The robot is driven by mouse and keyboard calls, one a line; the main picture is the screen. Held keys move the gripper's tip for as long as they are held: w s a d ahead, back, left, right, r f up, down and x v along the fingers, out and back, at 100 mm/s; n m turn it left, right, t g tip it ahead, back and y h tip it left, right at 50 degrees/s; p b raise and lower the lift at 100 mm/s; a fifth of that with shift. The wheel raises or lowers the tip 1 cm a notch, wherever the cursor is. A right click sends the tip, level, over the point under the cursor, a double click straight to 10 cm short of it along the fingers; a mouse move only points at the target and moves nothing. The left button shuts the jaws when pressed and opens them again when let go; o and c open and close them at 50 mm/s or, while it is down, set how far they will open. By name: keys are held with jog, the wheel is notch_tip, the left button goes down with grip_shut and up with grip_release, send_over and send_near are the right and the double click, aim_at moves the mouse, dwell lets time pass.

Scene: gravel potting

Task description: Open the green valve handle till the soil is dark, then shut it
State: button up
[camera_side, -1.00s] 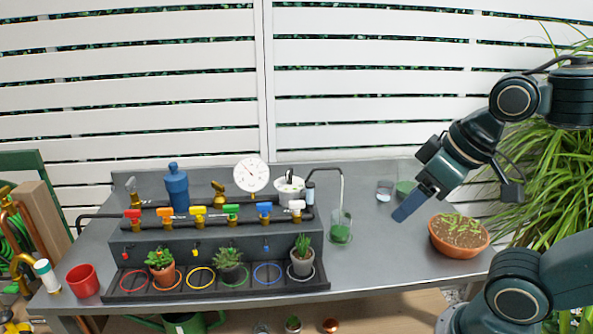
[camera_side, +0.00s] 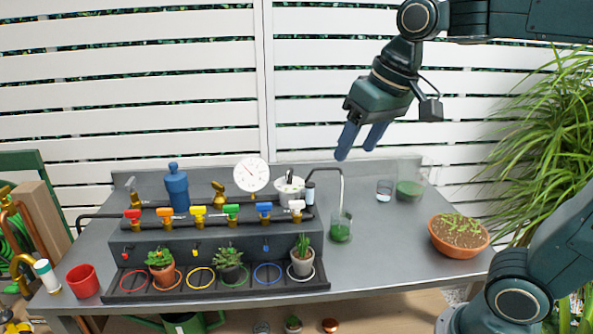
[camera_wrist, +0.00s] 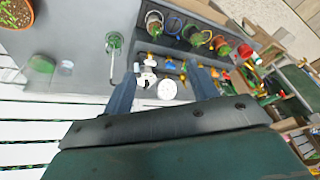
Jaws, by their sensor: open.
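The green valve handle (camera_side: 232,209) sits on the dark pipe, between the yellow and blue handles. It appears to lie roughly along the pipe. In front of it a spiky plant in a small dark pot (camera_side: 232,273) stands at the green ring (camera_side: 243,281) on the tray. The pot's soil is too small to judge. My gripper (camera_side: 357,152) is open and empty, high above the bench, right of and above the valve row. In the wrist view the open fingers (camera_wrist: 164,88) frame the white gauge, and the valves behind are small.
The white dial gauge (camera_side: 252,174) and blue bottle (camera_side: 177,188) stand behind the valves. A bent metal tube (camera_side: 342,183) rises above a green-filled glass (camera_side: 340,229) to their right. A terracotta bowl (camera_side: 458,247) stands far right, a red cup (camera_side: 83,281) far left.

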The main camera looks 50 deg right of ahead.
jog(key=w+r+m+g, duration=0.1)
jog(key=w+r+m, duration=0.1)
jog(key=w, duration=0.6)
jog(key=m+g, duration=0.3)
jog(key=m, duration=0.2)
send_over(231, 205)
notch_tip(231, 205, down, 10)
jog(key=shift+f, duration=0.15)
notch_tip(231, 205, down, 14)
jog(key=shift+r, duration=0.1)
